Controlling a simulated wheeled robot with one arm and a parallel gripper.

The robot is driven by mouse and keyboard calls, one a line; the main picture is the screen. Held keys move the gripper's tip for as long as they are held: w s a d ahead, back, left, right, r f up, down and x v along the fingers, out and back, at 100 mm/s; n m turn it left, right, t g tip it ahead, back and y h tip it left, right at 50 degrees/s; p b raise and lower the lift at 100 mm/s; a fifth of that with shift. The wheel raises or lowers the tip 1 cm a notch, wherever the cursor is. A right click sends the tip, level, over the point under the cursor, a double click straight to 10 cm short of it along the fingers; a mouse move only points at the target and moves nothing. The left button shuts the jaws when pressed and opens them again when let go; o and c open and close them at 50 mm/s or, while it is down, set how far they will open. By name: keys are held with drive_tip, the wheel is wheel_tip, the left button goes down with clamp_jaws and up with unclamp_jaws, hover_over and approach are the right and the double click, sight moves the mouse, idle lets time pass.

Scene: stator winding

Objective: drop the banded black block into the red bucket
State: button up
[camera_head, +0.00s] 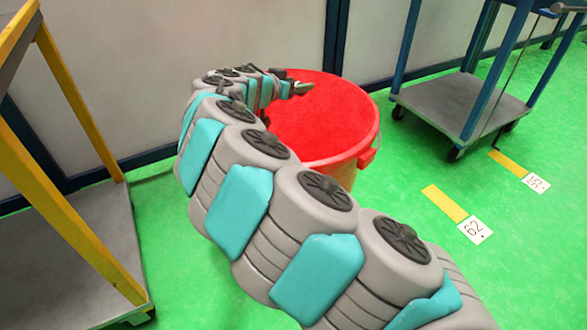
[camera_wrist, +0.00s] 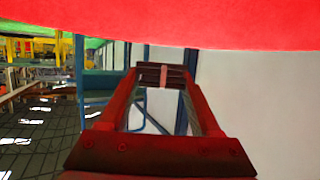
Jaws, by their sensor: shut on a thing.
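The red bucket (camera_head: 330,118) stands on the green floor in the head view, near the wall, and its inside looks plain red. My gripper (camera_head: 300,88) reaches over the far left part of its opening. In the wrist view my gripper (camera_wrist: 163,76) is shut on the banded black block (camera_wrist: 150,74), a small dark piece with a pale pinkish band across its middle. The block sits between the fingertips. In the head view I cannot clearly tell the block from the fingers. A red surface, likely the bucket (camera_wrist: 200,22), fills the top of the wrist view.
A yellow-framed cart (camera_head: 85,130) with a grey deck stands at the left. A blue-framed trolley (camera_head: 460,103) stands at the upper right. A pale wall (camera_head: 200,35) is behind the bucket.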

drive_tip(key=o, duration=1.4)
drive_tip(key=v, duration=0.7)
drive_tip(key=shift+s+a+r, duration=0.1)
drive_tip(key=shift+s+a, duration=0.05)
drive_tip(key=shift+s, duration=0.15)
